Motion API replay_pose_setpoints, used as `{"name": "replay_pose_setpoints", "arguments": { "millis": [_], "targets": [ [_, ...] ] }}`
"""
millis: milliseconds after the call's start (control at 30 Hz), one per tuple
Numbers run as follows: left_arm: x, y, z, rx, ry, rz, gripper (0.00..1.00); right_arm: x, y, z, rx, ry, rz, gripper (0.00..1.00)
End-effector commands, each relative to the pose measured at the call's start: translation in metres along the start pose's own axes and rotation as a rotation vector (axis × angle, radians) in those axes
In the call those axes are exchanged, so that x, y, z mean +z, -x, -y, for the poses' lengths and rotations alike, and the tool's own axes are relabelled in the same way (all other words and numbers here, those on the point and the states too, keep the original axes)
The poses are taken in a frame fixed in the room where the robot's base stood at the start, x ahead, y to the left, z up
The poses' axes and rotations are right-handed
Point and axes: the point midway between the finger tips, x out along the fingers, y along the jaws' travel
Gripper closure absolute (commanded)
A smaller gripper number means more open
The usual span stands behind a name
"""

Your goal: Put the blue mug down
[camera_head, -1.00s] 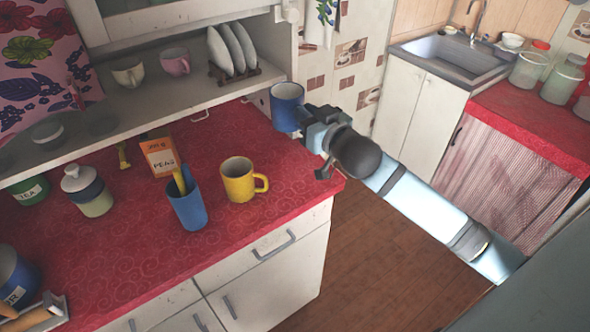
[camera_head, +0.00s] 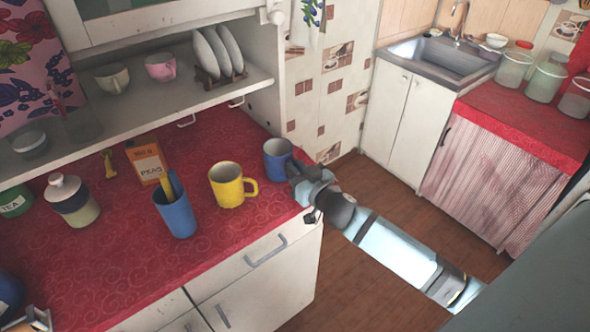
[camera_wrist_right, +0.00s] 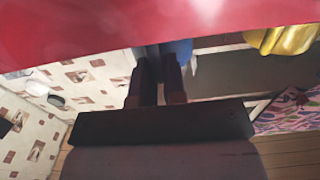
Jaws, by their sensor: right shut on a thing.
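The blue mug (camera_head: 275,160) is upright at the right end of the red counter (camera_head: 130,255). Its base is at or very near the cloth; I cannot tell for certain whether it touches. My right gripper (camera_head: 294,172) is shut on the mug's right side and hides part of it. In the right wrist view the fingers (camera_wrist_right: 157,75) reach the blue mug (camera_wrist_right: 180,50), which shows only as a small patch. My left gripper is not in view.
A yellow mug (camera_head: 227,188) stands just left of the blue mug. A blue cup (camera_head: 176,218), a peas box (camera_head: 146,160) and a lidded jar (camera_head: 73,205) are further left. The shelf (camera_head: 200,98) overhangs behind. The counter's right edge is close to my gripper.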

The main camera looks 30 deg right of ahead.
Motion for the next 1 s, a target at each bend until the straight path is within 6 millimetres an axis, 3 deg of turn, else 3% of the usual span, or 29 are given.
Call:
{"name": "replay_pose_setpoints", "arguments": {
  "millis": [267,300,400,733,867,1000],
  "targets": [
    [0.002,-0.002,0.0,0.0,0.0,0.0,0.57,0.003,0.0,0.0,0.0,-0.001,-0.001,1.0],
    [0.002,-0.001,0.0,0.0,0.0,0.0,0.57,0.002,0.0,0.0,0.0,0.0,0.0,0.82],
    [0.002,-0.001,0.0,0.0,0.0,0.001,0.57,0.002,0.0,0.0,0.0,0.0,0.0,0.63],
    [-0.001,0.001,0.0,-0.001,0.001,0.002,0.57,-0.003,0.001,0.0,-0.001,0.001,-0.001,0.63],
    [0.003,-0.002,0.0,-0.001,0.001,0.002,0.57,0.002,0.018,0.001,-0.001,-0.002,0.002,0.63],
    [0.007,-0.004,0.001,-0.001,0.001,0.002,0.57,0.003,0.047,0.001,0.0,-0.004,0.004,0.63]
  ]
}}
